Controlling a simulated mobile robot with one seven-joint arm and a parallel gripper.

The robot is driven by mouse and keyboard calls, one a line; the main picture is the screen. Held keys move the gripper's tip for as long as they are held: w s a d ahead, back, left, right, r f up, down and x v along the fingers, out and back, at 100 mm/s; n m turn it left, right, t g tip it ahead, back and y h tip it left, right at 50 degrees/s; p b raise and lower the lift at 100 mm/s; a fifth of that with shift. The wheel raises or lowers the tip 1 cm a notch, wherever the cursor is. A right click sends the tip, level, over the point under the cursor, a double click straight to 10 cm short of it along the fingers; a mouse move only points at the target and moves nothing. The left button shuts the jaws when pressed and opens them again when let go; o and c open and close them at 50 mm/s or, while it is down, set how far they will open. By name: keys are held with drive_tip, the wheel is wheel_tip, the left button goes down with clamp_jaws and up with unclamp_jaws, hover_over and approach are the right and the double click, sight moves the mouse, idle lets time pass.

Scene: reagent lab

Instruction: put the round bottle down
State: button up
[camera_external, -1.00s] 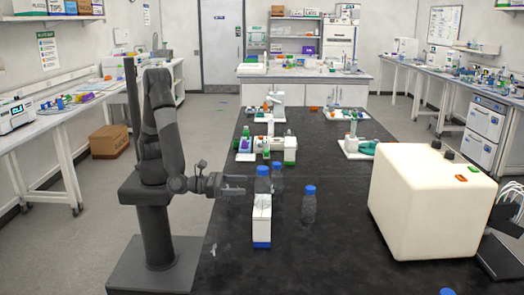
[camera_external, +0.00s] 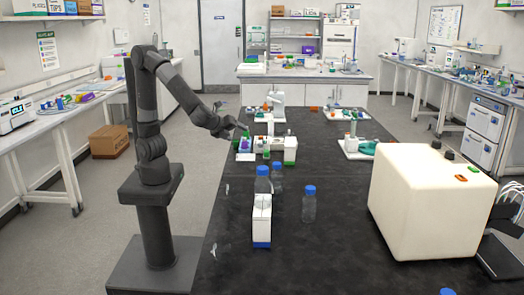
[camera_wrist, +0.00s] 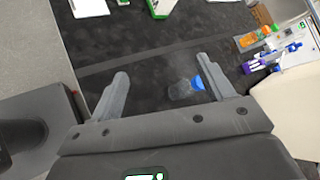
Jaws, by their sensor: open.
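In the external view a clear bottle with a blue cap (camera_external: 262,184) stands upright at a white box with a blue base (camera_external: 261,222). A second blue-capped bottle (camera_external: 277,180) stands just behind it, and a third (camera_external: 309,207) stands to the right. I cannot tell which is the round bottle. My gripper (camera_external: 243,129) is raised at the table's left side, beyond these bottles and clear of them. In the wrist view my gripper (camera_wrist: 163,82) is open with nothing held. A blue-capped bottle (camera_wrist: 184,89) shows between and beyond the fingers, near the right one.
A large cream machine (camera_external: 430,200) fills the table's right side. White and green devices (camera_external: 290,150) stand further back near my gripper, with another white stand (camera_external: 352,145) to their right. The dark tabletop (camera_external: 340,235) is bare between the bottles and the machine.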

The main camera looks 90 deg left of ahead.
drive_tip(key=s+a+r+n+g+h, duration=0.1)
drive_tip(key=s+a+n+h, duration=0.3)
drive_tip(key=s+n, duration=0.4)
drive_tip(key=s+a+r+n+g+h, duration=0.1)
drive_tip(key=s+a+n+h, duration=0.3)
drive_tip(key=s+n, duration=0.5)
drive_tip(key=shift+a+r+n, duration=0.15)
drive_tip(key=shift+a+n, duration=0.2)
drive_tip(key=shift+n, duration=0.05)
drive_tip(key=shift+o, duration=0.3)
drive_tip(key=shift+s, duration=0.1)
